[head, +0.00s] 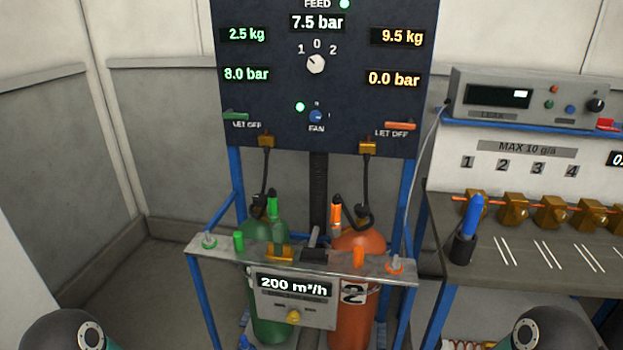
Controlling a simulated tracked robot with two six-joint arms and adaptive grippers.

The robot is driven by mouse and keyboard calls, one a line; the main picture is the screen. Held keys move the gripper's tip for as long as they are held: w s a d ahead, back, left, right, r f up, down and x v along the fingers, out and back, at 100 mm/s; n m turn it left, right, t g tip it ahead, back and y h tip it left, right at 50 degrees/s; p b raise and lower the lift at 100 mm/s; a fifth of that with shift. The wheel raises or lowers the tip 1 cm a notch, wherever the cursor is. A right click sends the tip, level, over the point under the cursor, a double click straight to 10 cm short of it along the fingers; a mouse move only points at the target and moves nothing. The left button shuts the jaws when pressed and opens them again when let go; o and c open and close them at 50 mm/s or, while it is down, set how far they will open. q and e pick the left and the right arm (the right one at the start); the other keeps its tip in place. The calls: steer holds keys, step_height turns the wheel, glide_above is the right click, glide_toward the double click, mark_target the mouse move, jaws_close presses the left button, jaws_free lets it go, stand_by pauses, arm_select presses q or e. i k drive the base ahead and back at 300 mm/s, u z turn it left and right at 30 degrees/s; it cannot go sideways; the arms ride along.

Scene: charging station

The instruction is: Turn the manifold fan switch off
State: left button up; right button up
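The fan switch (316,117) is a small blue knob above the word FAN, low on the dark manifold panel (270,100). Small marks sit above and to the right of it; its exact pointing direction is too small to tell. A green lamp (300,106) glows just up and left of it. A larger white selector knob (316,64) marked 1, 0, 2 is higher up. Neither gripper shows; only rounded parts of my arms appear at the bottom left and bottom right corners, well apart from the panel.
A green cylinder (268,310) and an orange cylinder (352,315) stand below the panel behind a grey shelf (215,246) with a 200 m³/h display (294,285). A bench (500,262) with brass valves is at right. The space before the panel's face is clear.

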mark_target(314, 116)
steer(key=u, duration=0.5)
steer(key=i, duration=1.25)
steer(key=z, duration=0.35)
